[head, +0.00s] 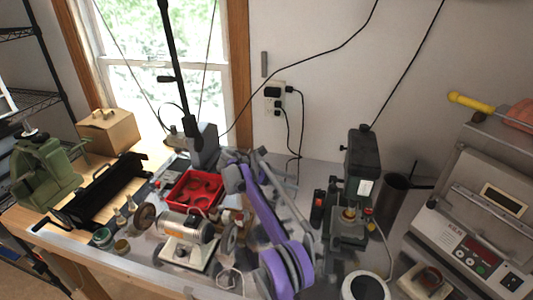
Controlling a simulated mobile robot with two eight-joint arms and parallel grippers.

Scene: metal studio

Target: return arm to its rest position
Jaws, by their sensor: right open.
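No part of my left arm or left gripper shows in the head view. My right gripper is open, but its outline is hard to pick out from the crowded tools on the bench, and I cannot place its fingertips. I see nothing held in it. The workbench (130,270) runs across the lower part of the view, and its right half is densely filled with machines.
A purple-belted machine (255,218) stands mid-bench. A red tray (193,190), a motor (186,226), a green machine (42,172), a dark green press (362,170) and a control box (470,235) crowd around.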

